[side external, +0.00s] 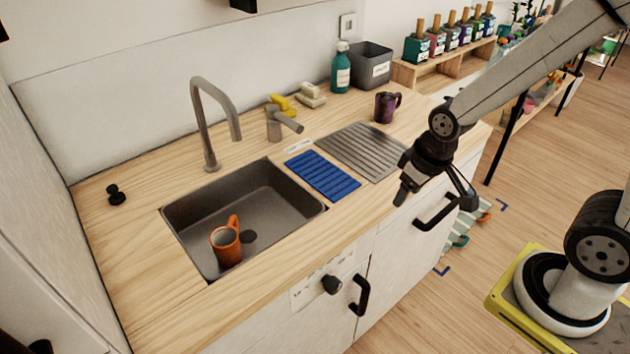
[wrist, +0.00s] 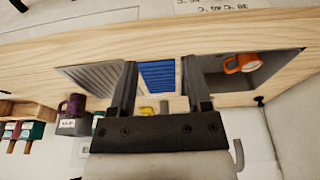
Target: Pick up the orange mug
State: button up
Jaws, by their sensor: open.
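The orange mug (side external: 226,248) stands in the dark sink basin (side external: 190,217), near its front left, beside the drain, with its handle toward the back. It also shows in the wrist view (wrist: 244,63), at the right inside the basin. My gripper (side external: 436,196) is in the air at the front right of the counter, well to the right of the mug and apart from it. In the wrist view its two fingers (wrist: 160,82) are spread with nothing between them; the counter and blue mat show beyond.
A tall faucet (side external: 212,120) rises behind the sink. A blue ribbed mat (side external: 322,175) and a grey drainer (side external: 362,150) lie right of the sink. A purple mug (side external: 386,106), a teal bottle (side external: 341,68) and a grey bin (side external: 371,66) stand at the back right. The counter left of the sink is mostly clear.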

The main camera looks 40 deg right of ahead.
jog(key=w+a+f+n+y, duration=0.2)
jog(key=w+a, duration=0.2)
jog(key=w, duration=0.4)
jog(key=w+a+f+n+y, duration=0.1)
jog(key=w+a+f+n, duration=0.25)
jog(key=w, duration=0.35)
jog(key=n+t+y, duration=0.2)
jog(key=n+y, duration=0.2)
jog(key=n, duration=0.1)
send_near(230, 239)
jog(key=w+d+f, duration=0.1)
jog(key=w+d, duration=0.1)
jog(key=w, duration=0.2)
jog(key=shift+w+f+n, duration=0.25)
jog(key=shift+w+f, duration=0.05)
jog(key=shift+f, duration=0.45)
jog(key=shift+f, duration=0.1)
jog(key=shift+x, duration=2.4)
jog(key=shift+a, duration=0.1)
grip_shut()
jog(key=shift+w, duration=0.1)
